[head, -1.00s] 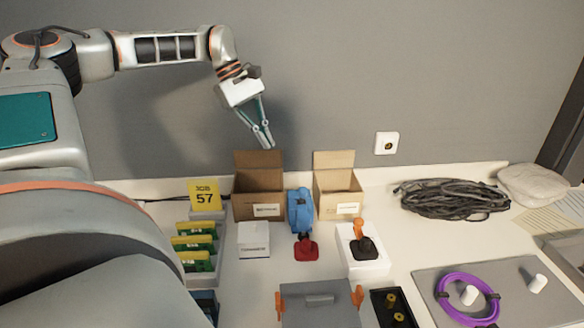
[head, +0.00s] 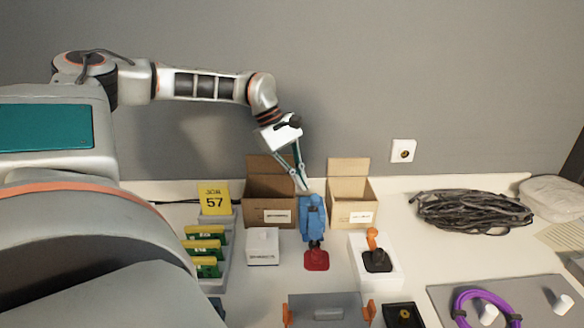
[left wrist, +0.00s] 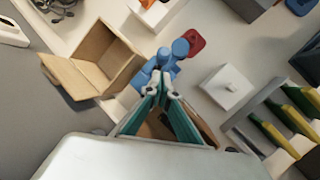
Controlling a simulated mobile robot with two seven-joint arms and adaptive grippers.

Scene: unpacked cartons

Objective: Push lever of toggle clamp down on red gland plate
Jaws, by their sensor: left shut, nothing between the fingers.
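The red gland plate (head: 317,261) lies on the table and shows in the left wrist view (left wrist: 196,42). A blue part (head: 314,218), which looks like the toggle clamp with its lever, stands up just behind it, and its blue rounded ends show in the left wrist view (left wrist: 180,48). My left gripper (head: 303,187) is shut and empty, fingers pointing down at the top of the blue part. In the left wrist view its fingertips (left wrist: 161,92) overlap the blue part's near end; I cannot tell if they touch. My right gripper is not in view.
Open cartons (head: 270,211) and (head: 352,212) stand behind the blue part on both sides. A white box (head: 263,247) is to its left. A black-and-orange device (head: 376,255) sits on a white block to its right. A grey lidded case (head: 325,311) lies in front.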

